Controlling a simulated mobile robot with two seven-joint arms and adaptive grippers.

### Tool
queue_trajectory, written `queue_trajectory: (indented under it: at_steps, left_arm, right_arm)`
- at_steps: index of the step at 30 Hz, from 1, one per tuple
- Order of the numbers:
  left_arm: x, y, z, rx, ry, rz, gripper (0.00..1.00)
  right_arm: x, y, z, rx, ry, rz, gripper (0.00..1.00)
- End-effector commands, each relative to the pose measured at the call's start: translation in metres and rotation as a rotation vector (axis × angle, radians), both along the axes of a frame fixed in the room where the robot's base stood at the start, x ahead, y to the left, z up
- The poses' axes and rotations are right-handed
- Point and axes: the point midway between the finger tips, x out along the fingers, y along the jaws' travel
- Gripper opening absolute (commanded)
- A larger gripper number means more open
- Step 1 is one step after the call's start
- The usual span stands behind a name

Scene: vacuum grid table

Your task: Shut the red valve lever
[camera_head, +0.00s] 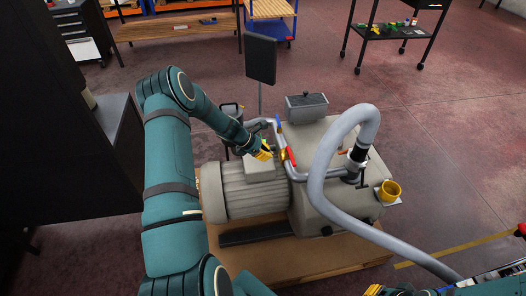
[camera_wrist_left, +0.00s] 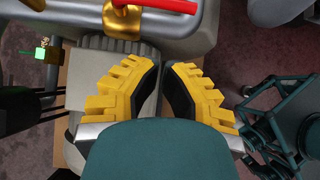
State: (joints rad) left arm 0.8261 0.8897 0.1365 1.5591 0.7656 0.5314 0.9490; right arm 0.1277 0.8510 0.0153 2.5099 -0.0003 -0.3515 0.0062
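The red valve lever (camera_head: 291,156) sits on the grey pipe beside the pump in the head view. In the left wrist view the red lever (camera_wrist_left: 165,5) runs along the top edge, with its brass valve body (camera_wrist_left: 124,22) on the pipe. My left gripper (camera_head: 265,152) is just left of the lever, apart from it, above the motor. In the left wrist view my left gripper (camera_wrist_left: 161,70) has a gap between its yellow fingers and holds nothing. Only a yellow part of my right gripper (camera_head: 373,290) shows at the bottom edge of the head view.
A blue lever (camera_head: 278,124) stands on the pipe behind the red one. The ribbed motor (camera_head: 245,190) lies below my left gripper. A thick grey hose (camera_head: 325,165) arches to the right, near a yellow cup (camera_head: 390,189). A dark panel (camera_head: 261,60) stands behind.

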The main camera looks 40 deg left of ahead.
Motion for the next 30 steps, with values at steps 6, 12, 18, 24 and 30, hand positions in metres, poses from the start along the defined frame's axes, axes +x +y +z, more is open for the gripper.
queue_trajectory:
  at_steps: [6,12,18,24,30]
  left_arm:
    - [0.022,-0.02,-0.035,0.0,-0.001,-0.005,0.0]
    - [0.044,-0.038,-0.044,0.002,-0.002,-0.005,0.0]
    - [0.054,-0.047,-0.046,0.003,-0.001,-0.004,0.0]
    - [0.056,-0.048,-0.046,0.003,-0.001,-0.003,0.0]
    - [0.056,-0.048,-0.046,0.003,-0.001,-0.003,0.0]
  right_arm:
    - [-0.002,0.0,-0.008,0.001,0.005,0.004,0.0]
    - [-0.002,0.001,-0.011,0.001,0.005,0.005,0.0]
    - [-0.002,0.001,-0.012,0.001,0.004,0.005,0.0]
    - [-0.002,0.001,-0.012,0.001,0.003,0.005,0.0]
    - [-0.002,0.001,-0.012,0.001,0.003,0.005,0.0]
